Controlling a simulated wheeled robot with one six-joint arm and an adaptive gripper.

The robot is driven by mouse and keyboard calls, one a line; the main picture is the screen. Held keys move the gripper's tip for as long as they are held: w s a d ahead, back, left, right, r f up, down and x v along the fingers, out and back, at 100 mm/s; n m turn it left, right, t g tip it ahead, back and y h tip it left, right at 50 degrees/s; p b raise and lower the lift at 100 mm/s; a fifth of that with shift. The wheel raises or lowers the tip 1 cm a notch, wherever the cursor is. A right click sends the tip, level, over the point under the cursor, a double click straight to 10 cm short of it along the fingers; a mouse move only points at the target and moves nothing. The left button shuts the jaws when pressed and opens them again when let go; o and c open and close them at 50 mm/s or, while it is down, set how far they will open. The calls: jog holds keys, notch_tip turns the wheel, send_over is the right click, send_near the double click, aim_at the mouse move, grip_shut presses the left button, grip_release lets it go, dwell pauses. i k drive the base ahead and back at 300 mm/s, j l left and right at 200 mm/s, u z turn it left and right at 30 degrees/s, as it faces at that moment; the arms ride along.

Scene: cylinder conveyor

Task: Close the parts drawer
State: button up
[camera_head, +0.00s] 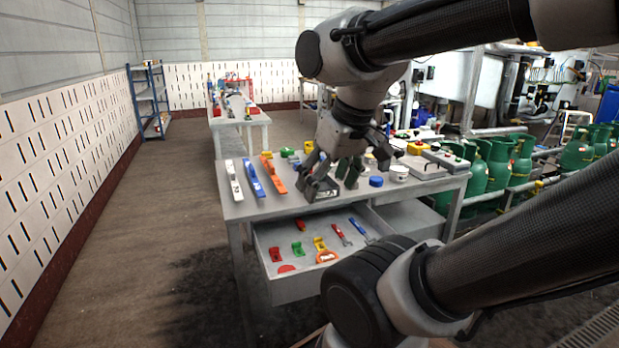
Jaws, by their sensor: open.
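The parts drawer (295,289) is pulled out from under the grey worktable (233,208). Inside it lie a red clamp-like part (276,254), a green part (298,249), a yellow part (320,243), an orange-red part (327,257) and tools with red and blue handles. My gripper (330,182) is open above the tabletop, pointing down near the table's front edge, above and behind the open drawer. My own arm hides the drawer's right front part. I cannot tell whether the fingers touch anything on the table.
A blue cap (376,181), a white round part (399,173) and a grey case (423,167) lie to the right. Green gas cylinders (497,162) stand beyond. The floor left of the table is clear.

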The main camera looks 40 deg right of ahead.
aim_at(304, 282)
jog(key=l+z, duration=0.1)
jog(key=z, duration=0.95)
jog(key=k+j+u, duration=0.3)
jog(key=u, duration=0.15)
jog(key=k, duration=0.1)
